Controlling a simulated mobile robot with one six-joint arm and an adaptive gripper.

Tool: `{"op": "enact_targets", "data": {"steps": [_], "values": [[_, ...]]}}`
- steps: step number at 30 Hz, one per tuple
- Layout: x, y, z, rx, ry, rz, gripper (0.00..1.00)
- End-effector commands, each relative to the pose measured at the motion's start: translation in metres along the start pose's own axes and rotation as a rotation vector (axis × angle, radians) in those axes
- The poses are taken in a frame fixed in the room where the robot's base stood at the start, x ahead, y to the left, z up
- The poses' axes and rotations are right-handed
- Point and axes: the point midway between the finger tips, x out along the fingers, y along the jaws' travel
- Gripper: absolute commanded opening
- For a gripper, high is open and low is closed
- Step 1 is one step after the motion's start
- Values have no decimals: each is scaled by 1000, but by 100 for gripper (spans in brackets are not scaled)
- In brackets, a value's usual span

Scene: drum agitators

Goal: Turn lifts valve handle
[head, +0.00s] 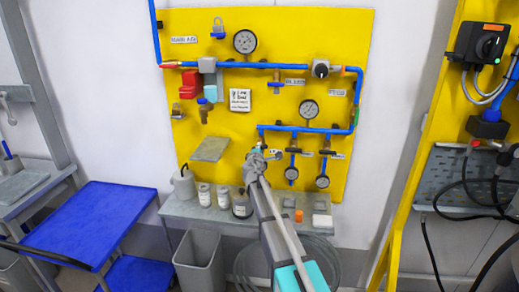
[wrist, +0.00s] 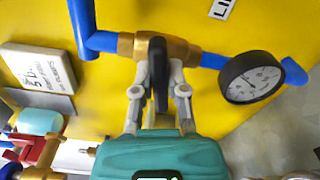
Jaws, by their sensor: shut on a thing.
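The valve handle (wrist: 157,62) shows in the wrist view as a dark, narrow lever seen nearly end-on. It sits on a brass valve body (wrist: 186,51) in a blue pipe. My gripper (wrist: 160,80) has one finger on each side of the handle and is shut on it. In the head view my gripper (head: 254,160) is at the lower branch pipes of the yellow panel (head: 345,40), and it hides the handle there. A white label (wrist: 222,8) beside the valve is cut off and shows only "LI".
A round gauge (wrist: 250,77) is on the pipe just right of the valve in the wrist view. A white sign (wrist: 38,67) is at the left. In the head view a shelf (head: 180,208) with containers stands below, and a blue cart (head: 95,215) is at the left.

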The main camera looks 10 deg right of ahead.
Motion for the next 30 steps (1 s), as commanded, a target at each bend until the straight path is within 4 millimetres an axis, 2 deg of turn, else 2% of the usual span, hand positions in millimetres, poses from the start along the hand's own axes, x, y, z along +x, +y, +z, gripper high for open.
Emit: {"op": "enact_targets", "data": {"steps": [30], "values": [[0,0,0,-957,0,0,0]]}}
